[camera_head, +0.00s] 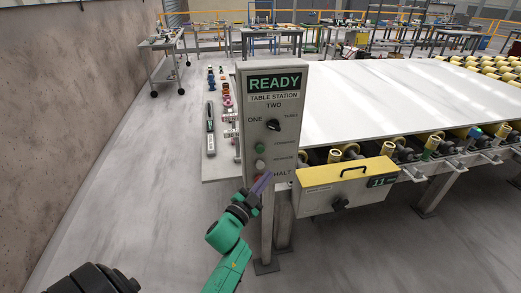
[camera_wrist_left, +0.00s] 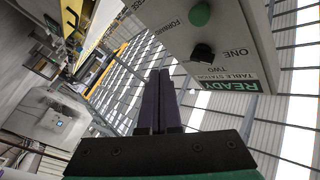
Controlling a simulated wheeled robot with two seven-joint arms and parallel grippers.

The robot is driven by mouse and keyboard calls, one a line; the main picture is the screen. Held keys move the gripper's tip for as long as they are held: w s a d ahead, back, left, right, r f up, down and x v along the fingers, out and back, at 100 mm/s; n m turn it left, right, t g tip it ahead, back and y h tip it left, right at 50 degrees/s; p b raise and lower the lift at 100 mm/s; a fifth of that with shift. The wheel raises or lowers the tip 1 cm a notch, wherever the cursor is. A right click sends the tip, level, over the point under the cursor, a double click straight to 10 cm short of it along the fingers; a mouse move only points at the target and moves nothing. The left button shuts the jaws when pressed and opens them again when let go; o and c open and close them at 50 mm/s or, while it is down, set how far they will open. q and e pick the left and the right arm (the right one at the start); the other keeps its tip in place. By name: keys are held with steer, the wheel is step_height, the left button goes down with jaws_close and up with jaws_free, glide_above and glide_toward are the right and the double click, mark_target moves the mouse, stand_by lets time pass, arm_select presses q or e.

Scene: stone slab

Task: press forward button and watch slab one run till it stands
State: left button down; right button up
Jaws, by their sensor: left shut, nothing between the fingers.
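The grey control panel (camera_head: 270,110) stands upright on a post, with a green READY display (camera_head: 274,83). Below it are a black selector knob (camera_head: 273,125), the green forward button (camera_head: 261,148), a pale reverse button (camera_head: 260,164) and a red halt button, partly covered by my fingers. My left gripper (camera_head: 262,183) is shut and empty, its purple fingers low before the panel; I cannot tell the gap. In the left wrist view the green button (camera_wrist_left: 199,14) lies up and right of the fingertips (camera_wrist_left: 160,75). A large white slab (camera_head: 410,100) lies on the roller table. My right gripper is not in view.
A yellow-topped box (camera_head: 345,185) marked 11 juts out right of the panel. A narrow side table (camera_head: 222,165) with several tools stands behind the panel. Yellow rollers (camera_head: 490,65) show bare at the far right. A stone wall (camera_head: 80,90) rises on the left.

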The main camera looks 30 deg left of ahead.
mark_target(260, 148)
arm_select(q)
steer(key=shift+r, duration=0.15)
steer(key=w+a+b, duration=0.3)
steer(key=w+a, duration=0.3)
steer(key=shift+w, duration=0.2)
stand_by(0.3)
steer(key=shift+w+a, duration=0.1)
steer(key=shift+a, duration=0.05)
stand_by(1.8)
steer(key=shift+w+a, duration=0.2)
